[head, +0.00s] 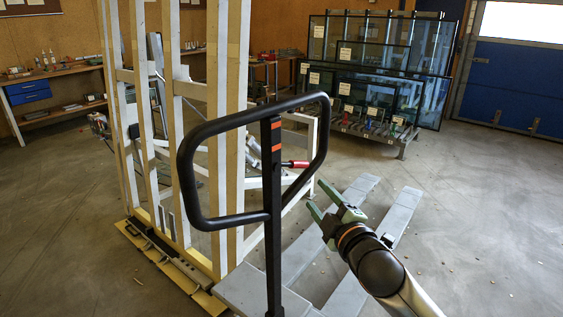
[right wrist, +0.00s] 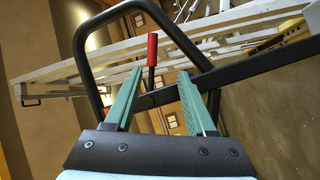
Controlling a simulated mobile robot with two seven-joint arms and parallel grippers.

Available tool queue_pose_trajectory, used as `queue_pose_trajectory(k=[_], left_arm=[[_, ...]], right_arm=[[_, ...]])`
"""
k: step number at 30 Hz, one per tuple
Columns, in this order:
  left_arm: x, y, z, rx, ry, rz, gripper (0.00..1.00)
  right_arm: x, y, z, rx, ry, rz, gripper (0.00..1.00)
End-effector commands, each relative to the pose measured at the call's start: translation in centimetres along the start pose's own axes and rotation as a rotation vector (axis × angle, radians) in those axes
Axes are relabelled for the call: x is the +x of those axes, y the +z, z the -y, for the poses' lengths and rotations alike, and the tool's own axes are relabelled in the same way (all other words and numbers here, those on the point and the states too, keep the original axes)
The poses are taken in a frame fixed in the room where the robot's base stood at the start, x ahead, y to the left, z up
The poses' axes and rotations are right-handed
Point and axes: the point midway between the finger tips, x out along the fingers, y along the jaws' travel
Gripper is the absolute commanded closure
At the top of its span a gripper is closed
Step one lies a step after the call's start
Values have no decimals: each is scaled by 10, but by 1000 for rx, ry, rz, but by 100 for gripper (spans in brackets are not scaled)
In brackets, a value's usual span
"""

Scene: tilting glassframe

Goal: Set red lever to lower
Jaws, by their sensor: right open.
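My right gripper (head: 317,195) is open and empty, to the lower right of the lever in the head view. Its green fingers (right wrist: 160,74) point toward the lever in the right wrist view. The lever's inner end is partly hidden. My left gripper is not in view.
A black loop handle (head: 187,165) on a pallet truck with grey forks (head: 350,297) stands before the white tilting frame (head: 217,130). In the right wrist view, the loop handle's bar (right wrist: 250,74) crosses close to my fingers.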

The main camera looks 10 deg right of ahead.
Motion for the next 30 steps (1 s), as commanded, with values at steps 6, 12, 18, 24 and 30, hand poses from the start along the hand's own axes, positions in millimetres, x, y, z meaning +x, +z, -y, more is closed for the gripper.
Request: queue_pose_trajectory(k=[6,12,18,24,30], left_arm=[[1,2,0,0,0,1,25],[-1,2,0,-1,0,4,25],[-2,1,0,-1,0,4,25],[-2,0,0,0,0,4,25],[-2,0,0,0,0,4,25]], right_arm=[[6,-3,-13,-35,27,-4,44],[30,-4,-14,-32,26,-4,44],[63,-4,-14,-31,25,-3,44],[94,-4,-15,-31,25,-3,44],[116,-4,-15,-31,25,-5,44]])
